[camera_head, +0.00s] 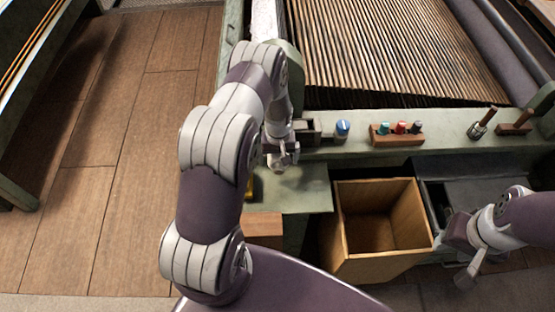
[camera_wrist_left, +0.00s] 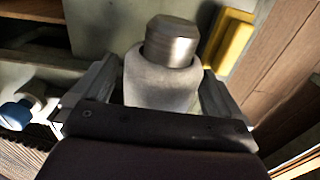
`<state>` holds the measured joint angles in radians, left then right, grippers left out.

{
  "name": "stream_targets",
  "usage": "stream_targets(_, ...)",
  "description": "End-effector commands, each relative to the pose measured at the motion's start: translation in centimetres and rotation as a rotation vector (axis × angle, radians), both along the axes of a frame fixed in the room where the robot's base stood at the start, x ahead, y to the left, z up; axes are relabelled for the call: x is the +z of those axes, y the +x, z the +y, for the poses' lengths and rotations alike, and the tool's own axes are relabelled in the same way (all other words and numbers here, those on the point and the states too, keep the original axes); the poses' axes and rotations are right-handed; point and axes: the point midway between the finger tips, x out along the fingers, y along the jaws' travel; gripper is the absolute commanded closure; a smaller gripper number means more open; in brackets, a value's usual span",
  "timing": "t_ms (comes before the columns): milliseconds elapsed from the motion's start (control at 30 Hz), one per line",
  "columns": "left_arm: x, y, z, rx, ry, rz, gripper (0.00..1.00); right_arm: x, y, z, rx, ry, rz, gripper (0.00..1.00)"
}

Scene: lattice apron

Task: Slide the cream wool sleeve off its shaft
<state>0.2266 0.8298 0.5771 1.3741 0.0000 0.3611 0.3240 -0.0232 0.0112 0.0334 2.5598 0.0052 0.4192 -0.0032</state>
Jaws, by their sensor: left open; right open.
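In the left wrist view the cream wool sleeve (camera_wrist_left: 160,84) is around a metal shaft (camera_wrist_left: 172,44), whose bare end sticks out beyond it. My left gripper (camera_head: 284,157) is open, with one finger on each side of the sleeve. In the left wrist view its fingers (camera_wrist_left: 156,78) stand close to the sleeve; I cannot tell whether they touch it. In the head view the sleeve and shaft are hidden or too small to make out by my left gripper. My right gripper (camera_head: 464,258) is open and empty at the lower right, beside the wooden bin.
An open wooden bin (camera_head: 345,225) stands below the green machine rail (camera_head: 460,130). The rail carries a blue knob (camera_head: 343,128), a wooden block with coloured knobs (camera_head: 397,138) and two handled tools (camera_head: 482,123). A yellow block (camera_wrist_left: 235,42) sits near the shaft. Floor at left is clear.

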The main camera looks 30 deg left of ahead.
Motion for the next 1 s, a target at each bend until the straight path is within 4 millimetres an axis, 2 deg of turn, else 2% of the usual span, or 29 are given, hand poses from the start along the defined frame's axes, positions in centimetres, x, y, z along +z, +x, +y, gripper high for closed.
stream_targets(167,0.1,0.0,0.0,0.000,0.000,0.000,0.00,0.1,0.0,0.0,0.000,0.000,0.000,0.57)
stream_targets(200,0.1,0.0,0.0,-0.001,0.000,0.000,0.06,0.1,0.0,0.0,0.000,0.000,0.000,0.57)
stream_targets(267,0.1,0.0,0.0,-0.001,0.000,0.000,0.26,0.1,0.0,0.0,0.000,0.000,0.000,0.57)
stream_targets(300,0.1,0.0,0.0,-0.001,0.000,0.000,0.39,0.1,0.0,0.0,0.000,0.000,0.000,0.57)
stream_targets(333,0.1,0.0,0.0,-0.001,0.000,0.000,0.41,0.1,0.0,0.0,0.000,0.000,0.000,0.57)
stream_targets(567,0.2,-0.3,-0.2,-0.001,-0.001,0.001,0.41,0.4,0.0,0.0,0.000,0.000,0.000,0.57)
stream_targets(1000,0.1,-2.6,-1.6,-0.001,-0.002,0.007,0.41,1.6,0.0,0.0,0.000,0.000,0.000,0.57)
